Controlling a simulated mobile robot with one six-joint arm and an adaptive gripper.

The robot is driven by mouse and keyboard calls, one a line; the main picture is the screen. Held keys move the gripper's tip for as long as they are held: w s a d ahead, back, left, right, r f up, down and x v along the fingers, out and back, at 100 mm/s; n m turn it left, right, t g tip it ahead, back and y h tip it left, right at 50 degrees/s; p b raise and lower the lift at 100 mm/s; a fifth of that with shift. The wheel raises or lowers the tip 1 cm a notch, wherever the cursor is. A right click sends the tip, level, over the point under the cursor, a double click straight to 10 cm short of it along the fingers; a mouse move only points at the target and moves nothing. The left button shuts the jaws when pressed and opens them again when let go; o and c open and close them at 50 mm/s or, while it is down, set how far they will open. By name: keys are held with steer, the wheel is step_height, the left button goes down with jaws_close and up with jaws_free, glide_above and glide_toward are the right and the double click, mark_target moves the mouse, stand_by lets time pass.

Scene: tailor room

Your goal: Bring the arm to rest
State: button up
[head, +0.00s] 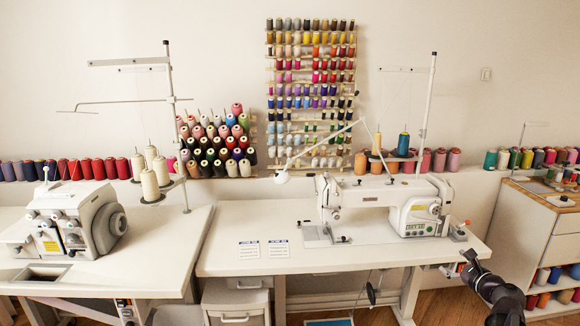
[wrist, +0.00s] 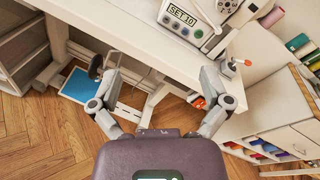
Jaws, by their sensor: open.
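My gripper (head: 466,262) is at the lower right of the head view, by the front right corner of the white sewing table (head: 330,262). It also shows in the wrist view (wrist: 160,76), with its two fingers spread wide apart and nothing between them. The table's edge runs across beyond the fingers in the wrist view. The dark arm reaches in from the bottom right of the head view. I cannot tell whether the fingers touch the table.
A white sewing machine (head: 385,205) stands on the table. A second machine (head: 75,220) stands on the left table. A cabinet (head: 535,222) with thread spools is at the right. A blue panel (wrist: 84,86) lies low under the table. Wooden floor shows between table and cabinet.

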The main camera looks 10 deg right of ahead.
steer(key=a+f+n+g+y, duration=0.1)
steer(key=a+f+n+g, duration=0.25)
steer(key=a, duration=0.35)
steer(key=w+a+f+n+g+y, duration=0.1)
steer(key=a+f+n+g+y, duration=0.1)
steer(key=a+n, duration=0.45)
steer(key=a+f+n+g+y, duration=0.1)
steer(key=a+f+n+g, duration=0.15)
steer(key=a, duration=0.65)
steer(key=s+a+f+n+g+h, duration=0.35)
steer(key=s+a+n, duration=0.25)
steer(key=a+n, duration=0.2)
steer(key=s+a+f+n+g+h, duration=0.3)
steer(key=s+a+f+n+g, duration=0.25)
steer(key=a+n, duration=0.25)
step_height(320, 180, up, 23)
steer(key=p, duration=2.1)
steer(key=shift+s+f+t+p, duration=0.2)
steer(key=shift+t+p, duration=0.1)
steer(key=shift+t, duration=0.1)
steer(key=shift+d, duration=0.1)
